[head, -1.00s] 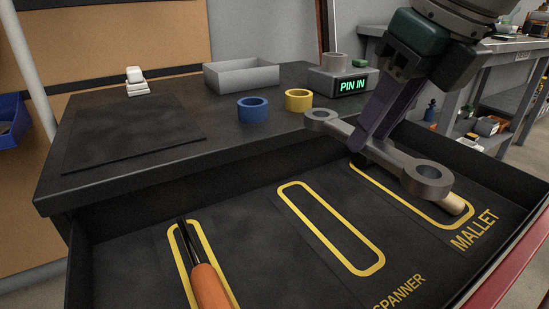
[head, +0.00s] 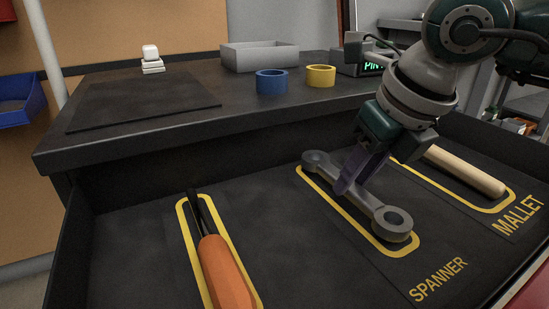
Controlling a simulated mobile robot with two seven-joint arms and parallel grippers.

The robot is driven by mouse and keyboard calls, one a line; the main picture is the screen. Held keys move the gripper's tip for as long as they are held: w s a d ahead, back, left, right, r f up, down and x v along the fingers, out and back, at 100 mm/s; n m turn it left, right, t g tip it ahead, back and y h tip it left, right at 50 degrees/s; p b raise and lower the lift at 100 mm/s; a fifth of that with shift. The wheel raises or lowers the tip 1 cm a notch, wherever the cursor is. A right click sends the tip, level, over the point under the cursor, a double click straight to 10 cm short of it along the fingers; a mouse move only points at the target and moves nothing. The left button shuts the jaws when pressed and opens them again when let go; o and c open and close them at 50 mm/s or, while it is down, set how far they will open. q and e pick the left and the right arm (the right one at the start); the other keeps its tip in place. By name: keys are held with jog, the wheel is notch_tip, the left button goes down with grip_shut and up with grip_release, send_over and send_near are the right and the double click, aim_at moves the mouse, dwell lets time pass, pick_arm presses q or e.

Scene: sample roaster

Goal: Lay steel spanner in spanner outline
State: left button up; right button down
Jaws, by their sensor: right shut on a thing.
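The grey steel spanner (head: 390,218), with a ring at each end, is over the yellow spanner outline (head: 413,247) in the dark drawer. It lies nearly along the outline's length, and its near ring overlaps the outline's near end. My right gripper (head: 350,183) is shut on the middle of the spanner's shank. I cannot tell whether the spanner touches the drawer floor or is held slightly above it. My left gripper is not in view.
Orange-handled pliers (head: 226,272) lie in the left outline. A wooden-handled mallet (head: 465,171) lies in the right outline, its head hidden behind my arm. Blue (head: 272,82) and yellow (head: 321,76) tape rolls and a grey tray (head: 260,56) stand on the bench top (head: 190,130).

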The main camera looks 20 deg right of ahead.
jog(key=shift+s+f, duration=0.2)
jog(key=shift+f, duration=0.4)
jog(key=c, duration=0.6)
grip_release()
jog(key=shift+r, duration=0.2)
jog(key=p+v, duration=0.5)
jog(key=v, duration=0.7)
jog(key=shift+w, duration=0.1)
